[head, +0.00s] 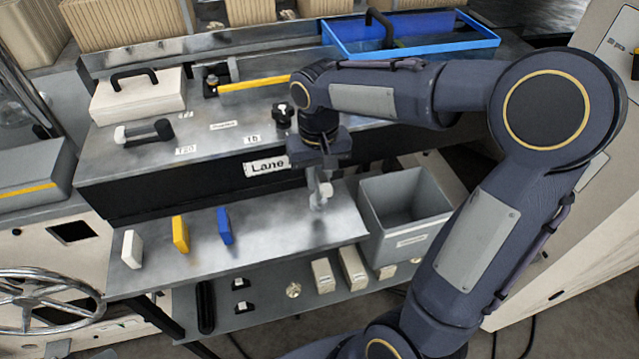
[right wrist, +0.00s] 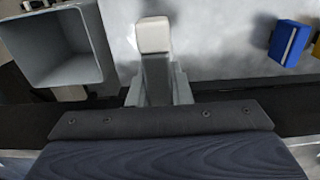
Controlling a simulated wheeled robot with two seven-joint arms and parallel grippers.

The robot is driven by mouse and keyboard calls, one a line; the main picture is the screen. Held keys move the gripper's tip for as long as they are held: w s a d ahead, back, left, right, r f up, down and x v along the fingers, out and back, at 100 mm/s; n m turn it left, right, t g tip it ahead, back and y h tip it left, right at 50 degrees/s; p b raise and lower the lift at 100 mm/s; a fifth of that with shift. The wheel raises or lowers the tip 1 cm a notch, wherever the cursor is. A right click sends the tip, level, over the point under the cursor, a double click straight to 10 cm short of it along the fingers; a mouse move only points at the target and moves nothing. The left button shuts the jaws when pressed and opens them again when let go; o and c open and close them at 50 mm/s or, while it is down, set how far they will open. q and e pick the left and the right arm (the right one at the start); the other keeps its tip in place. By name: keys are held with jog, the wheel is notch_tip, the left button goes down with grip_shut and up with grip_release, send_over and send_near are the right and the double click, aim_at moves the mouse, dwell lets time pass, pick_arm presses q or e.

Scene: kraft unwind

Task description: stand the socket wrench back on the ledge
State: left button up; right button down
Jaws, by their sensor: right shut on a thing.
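My right gripper (head: 318,168) points down over the right part of the steel ledge (head: 270,245). It is shut on a pale grey piece, which I take to be the socket wrench (head: 325,190). The wrench hangs roughly upright below the fingers, with its lower end close to the ledge surface; I cannot tell if it touches. In the right wrist view, its pale blunt end (right wrist: 153,35) shows beyond the gripper (right wrist: 158,85), and the fingers hide the rest. My left gripper is not in view.
A grey bin (head: 405,215) stands just right of the ledge. White (head: 132,249), yellow (head: 180,234) and blue (head: 224,225) blocks stand on the ledge's left half. The counter (head: 225,125) rises behind. Between the blue block and the wrench the ledge is clear.

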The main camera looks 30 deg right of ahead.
jog(key=shift+w+d+f, duration=0.1)
jog(key=shift+f, duration=0.85)
jog(key=shift+w+d+f, duration=0.1)
jog(key=shift+f, duration=0.85)
jog(key=shift+f, duration=0.2)
jog(key=c, duration=1.3)
grip_release()
jog(key=shift+r, duration=0.1)
